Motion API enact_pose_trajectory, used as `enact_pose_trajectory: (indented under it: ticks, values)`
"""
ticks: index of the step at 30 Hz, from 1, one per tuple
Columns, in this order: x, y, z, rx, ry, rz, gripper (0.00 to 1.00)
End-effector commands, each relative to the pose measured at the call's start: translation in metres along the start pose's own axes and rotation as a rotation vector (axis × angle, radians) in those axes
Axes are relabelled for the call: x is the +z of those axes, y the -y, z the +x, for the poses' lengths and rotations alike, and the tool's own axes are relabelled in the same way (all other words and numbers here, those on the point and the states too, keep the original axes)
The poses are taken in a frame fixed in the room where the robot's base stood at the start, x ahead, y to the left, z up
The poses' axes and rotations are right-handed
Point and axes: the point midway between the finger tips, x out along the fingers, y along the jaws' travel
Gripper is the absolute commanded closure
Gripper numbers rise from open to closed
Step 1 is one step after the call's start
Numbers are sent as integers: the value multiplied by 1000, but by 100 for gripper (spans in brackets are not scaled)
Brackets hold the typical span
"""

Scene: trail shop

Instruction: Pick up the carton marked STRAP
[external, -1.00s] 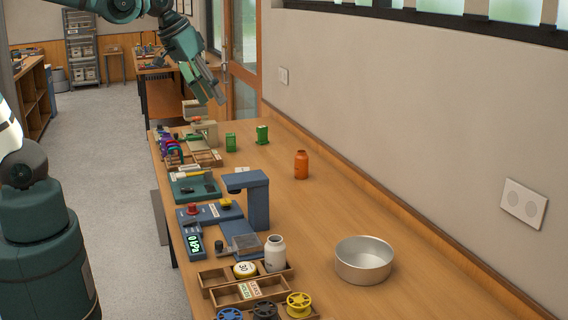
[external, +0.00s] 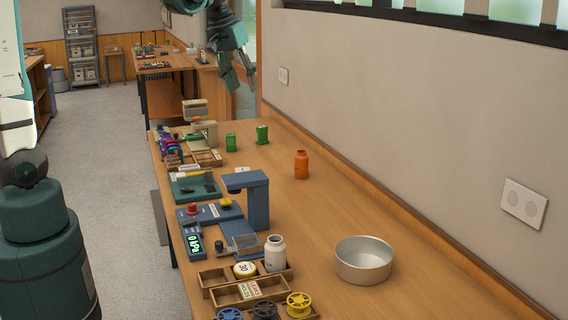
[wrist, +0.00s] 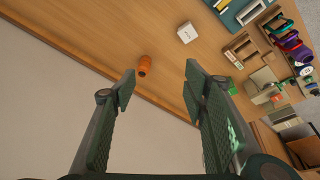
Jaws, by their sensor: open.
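My gripper (external: 244,82) is open and empty, high above the far part of the bench near the wall. Its two fingers (wrist: 160,78) frame the lower middle of the wrist view. A white box-shaped carton (wrist: 188,33) stands on the bench ahead of the fingertips in the wrist view; its marking is too small to read. In the external view only a pale patch (external: 243,169) shows behind the blue stand, perhaps its top. Two green containers (external: 231,142) (external: 262,134) stand on the far bench. No STRAP lettering is legible.
An orange bottle (external: 301,165) stands near the wall, also between the fingers' lines in the wrist view (wrist: 144,65). A blue stand (external: 258,205), a white jar (external: 275,256) and a metal bowl (external: 364,268) are closer.

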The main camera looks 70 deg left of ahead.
Motion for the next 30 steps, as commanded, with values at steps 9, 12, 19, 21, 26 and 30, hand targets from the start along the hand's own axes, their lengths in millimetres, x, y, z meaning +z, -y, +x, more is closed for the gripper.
enact_pose_trajectory:
  ticks: [9, 12, 19, 21, 26, 30]
  values:
    - [-59, 35, 40, -34, 44, -112, 56]
    - [-76, 48, 53, -45, 56, -148, 56]
    - [-112, 80, 87, -68, 87, -229, 56]
    - [-122, 91, 98, -76, 97, -253, 56]
    - [-144, 117, 123, -92, 118, -310, 56]
    - [-161, 141, 146, -106, 136, -361, 56]
